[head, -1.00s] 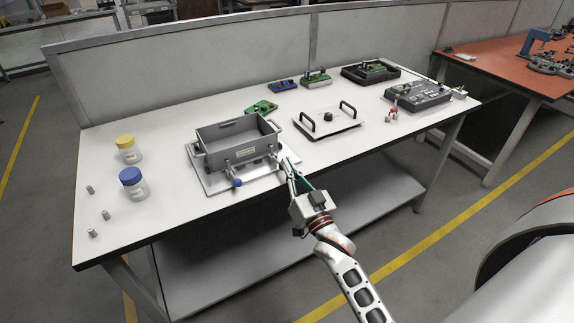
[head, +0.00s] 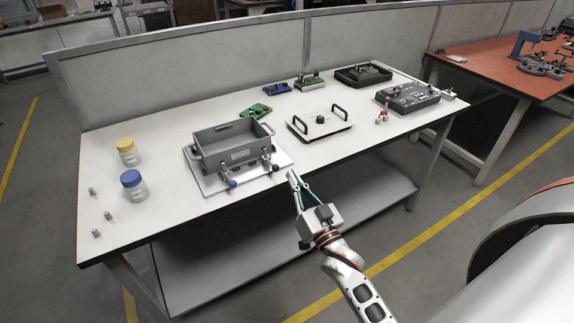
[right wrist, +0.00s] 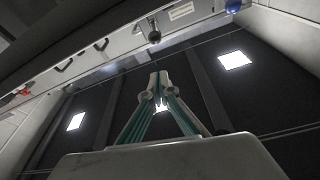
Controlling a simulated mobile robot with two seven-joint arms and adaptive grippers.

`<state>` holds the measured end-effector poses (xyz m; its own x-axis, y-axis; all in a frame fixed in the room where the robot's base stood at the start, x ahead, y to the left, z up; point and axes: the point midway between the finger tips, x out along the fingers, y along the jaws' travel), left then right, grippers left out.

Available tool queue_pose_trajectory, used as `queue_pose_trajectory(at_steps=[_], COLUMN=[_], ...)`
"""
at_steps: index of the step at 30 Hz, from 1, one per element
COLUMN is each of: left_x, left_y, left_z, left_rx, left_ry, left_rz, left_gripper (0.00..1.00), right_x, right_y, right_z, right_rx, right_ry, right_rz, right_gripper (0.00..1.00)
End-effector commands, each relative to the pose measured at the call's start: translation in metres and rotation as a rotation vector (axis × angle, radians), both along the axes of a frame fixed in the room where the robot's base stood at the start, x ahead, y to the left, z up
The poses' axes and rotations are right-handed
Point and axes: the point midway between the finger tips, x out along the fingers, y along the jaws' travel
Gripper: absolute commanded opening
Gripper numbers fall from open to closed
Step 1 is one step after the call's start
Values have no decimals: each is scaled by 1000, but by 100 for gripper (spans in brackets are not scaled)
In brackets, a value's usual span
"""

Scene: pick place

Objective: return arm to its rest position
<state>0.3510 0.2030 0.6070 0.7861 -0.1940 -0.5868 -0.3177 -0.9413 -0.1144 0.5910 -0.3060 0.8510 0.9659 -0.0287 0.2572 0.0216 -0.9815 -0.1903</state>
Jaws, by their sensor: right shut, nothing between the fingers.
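My right gripper (head: 293,176) is in front of the table's front edge, to the right of the grey box fixture, apart from it. In the right wrist view its fingers (right wrist: 158,82) meet at the tips, with nothing between them. The grey metal box (head: 232,140) sits open on a light base plate (head: 283,158) near the table's front edge, with clamps and a blue knob at its front. My left gripper is not in view.
The white table (head: 170,222) also holds a yellow-lidded jar (head: 128,153), a blue-lidded jar (head: 135,187), a handled white plate (head: 320,124), a control box (head: 409,97), small metal cylinders and circuit boards. Floor in front of the table is clear.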

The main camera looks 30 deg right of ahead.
Motion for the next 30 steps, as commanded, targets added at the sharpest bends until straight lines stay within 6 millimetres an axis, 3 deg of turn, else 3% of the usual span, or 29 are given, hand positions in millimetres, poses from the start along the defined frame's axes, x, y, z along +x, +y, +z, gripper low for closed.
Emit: queue_pose_trajectory(at_steps=[6, 13, 16, 20, 24, 30], left_x=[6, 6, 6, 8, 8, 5], left_y=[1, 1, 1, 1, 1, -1], left_z=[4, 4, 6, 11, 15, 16], left_rx=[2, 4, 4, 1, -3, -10], left_ry=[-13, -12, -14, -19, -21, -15], left_rz=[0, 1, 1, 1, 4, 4], left_gripper=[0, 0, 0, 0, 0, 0], right_x=[-23, -27, -32, -57, -109, -191], right_y=[1, 1, 5, 23, 52, 87], right_z=[-8, -9, -21, -66, -133, -201], right_rx=[0, 0, -17, -94, -214, -357], right_ry=[-1, 0, 40, 202, 444, 710], right_rz=[0, 0, 6, 35, 108, 236], right_gripper=[0, 0, 0, 0, 0, 0])
